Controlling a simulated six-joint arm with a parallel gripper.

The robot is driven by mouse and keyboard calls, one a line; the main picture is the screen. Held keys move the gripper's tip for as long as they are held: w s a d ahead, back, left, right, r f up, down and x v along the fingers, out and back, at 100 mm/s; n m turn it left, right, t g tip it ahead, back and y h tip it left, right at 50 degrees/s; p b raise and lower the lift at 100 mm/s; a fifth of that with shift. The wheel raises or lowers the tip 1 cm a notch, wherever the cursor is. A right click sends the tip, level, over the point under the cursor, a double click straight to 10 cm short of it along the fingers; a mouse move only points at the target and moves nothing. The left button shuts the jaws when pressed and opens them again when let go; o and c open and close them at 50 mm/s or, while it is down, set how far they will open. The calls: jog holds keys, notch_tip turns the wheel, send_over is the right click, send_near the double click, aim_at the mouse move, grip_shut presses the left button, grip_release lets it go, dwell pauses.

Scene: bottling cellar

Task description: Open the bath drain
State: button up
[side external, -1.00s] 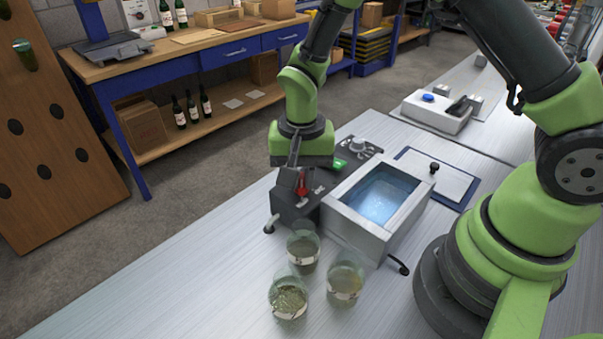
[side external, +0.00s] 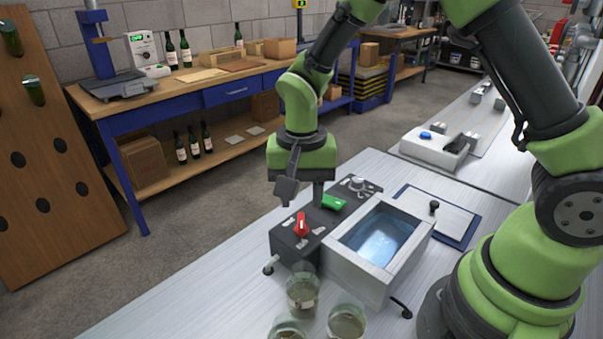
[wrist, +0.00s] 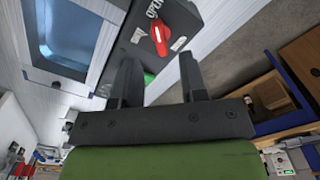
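The steel bath (side external: 347,223) holds bluish water and stands on the bench; its corner also shows in the wrist view (wrist: 92,75). A red lever (side external: 301,226) sits on the dark control box (side external: 283,241) at the bath's left. In the wrist view the red lever (wrist: 159,40) has a white stripe, and one end lies near the lettering "OPEN". The other labels are too small to read. My gripper (side external: 302,195) is above the box, clear of the lever. Its fingers are apart and empty in the wrist view (wrist: 158,62).
A green switch (side external: 333,202) and a grey knob (side external: 357,183) are on the box. Glass beakers (side external: 302,295) stand at the front. A blue-edged board (side external: 436,213) lies right of the bath. A white unit with a blue button (side external: 426,135) stands farther back. The bench's left front is bare.

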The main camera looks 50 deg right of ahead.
aim_at(302, 220)
notch_tip(302, 220, up, 5)
dwell(0.4)
jog(key=s+d+r+n+t+y, duration=0.2)
jog(key=s+r+n+t, duration=0.3)
jog(key=s+r, duration=0.8)
jog(key=s+t, duration=0.2)
jog(key=s, duration=0.1)
jog(key=shift+d+r, duration=0.35)
jog(key=shift+d, duration=0.05)
